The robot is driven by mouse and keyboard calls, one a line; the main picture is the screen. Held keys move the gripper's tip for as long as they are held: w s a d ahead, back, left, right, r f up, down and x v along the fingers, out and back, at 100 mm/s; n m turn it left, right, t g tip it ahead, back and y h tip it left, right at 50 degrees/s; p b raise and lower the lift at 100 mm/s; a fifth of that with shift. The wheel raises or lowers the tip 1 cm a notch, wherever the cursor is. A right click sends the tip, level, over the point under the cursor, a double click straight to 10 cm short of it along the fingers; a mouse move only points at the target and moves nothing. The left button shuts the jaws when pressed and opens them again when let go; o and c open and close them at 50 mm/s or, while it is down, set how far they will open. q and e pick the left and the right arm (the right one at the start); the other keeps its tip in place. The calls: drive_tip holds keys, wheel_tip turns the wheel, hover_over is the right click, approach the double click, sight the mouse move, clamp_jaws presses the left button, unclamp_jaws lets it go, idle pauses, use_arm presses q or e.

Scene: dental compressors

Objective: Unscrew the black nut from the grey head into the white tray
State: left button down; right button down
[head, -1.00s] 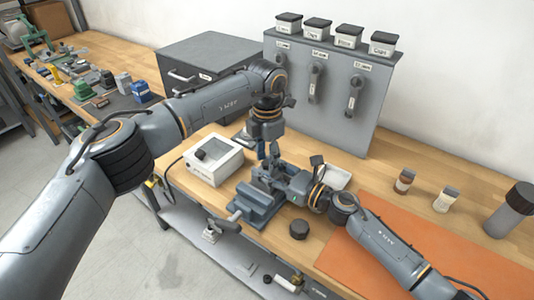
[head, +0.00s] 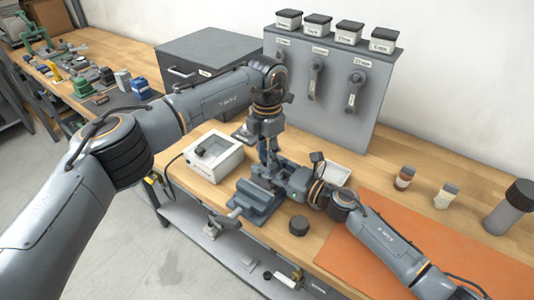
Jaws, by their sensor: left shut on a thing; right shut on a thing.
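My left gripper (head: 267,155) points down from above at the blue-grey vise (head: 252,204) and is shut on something. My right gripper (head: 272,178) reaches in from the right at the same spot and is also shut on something. The grippers meet closely above the vise and hide most of what they hold, so I cannot make out the grey head or the nut between them. The white tray (head: 338,175) stands just behind my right gripper, partly covered by it.
An orange mat (head: 420,245) covers the right front. Small bottles (head: 404,178) stand behind it. A grey panel (head: 330,95) rises at the back.

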use_arm(q)
drive_tip(key=shift+r, duration=0.15)
drive_tip(key=shift+r, duration=0.95)
drive_tip(key=shift+r, duration=0.1)
drive_tip(key=shift+r, duration=1.9)
use_arm(e)
drive_tip(key=c, duration=0.7)
unclamp_jaws()
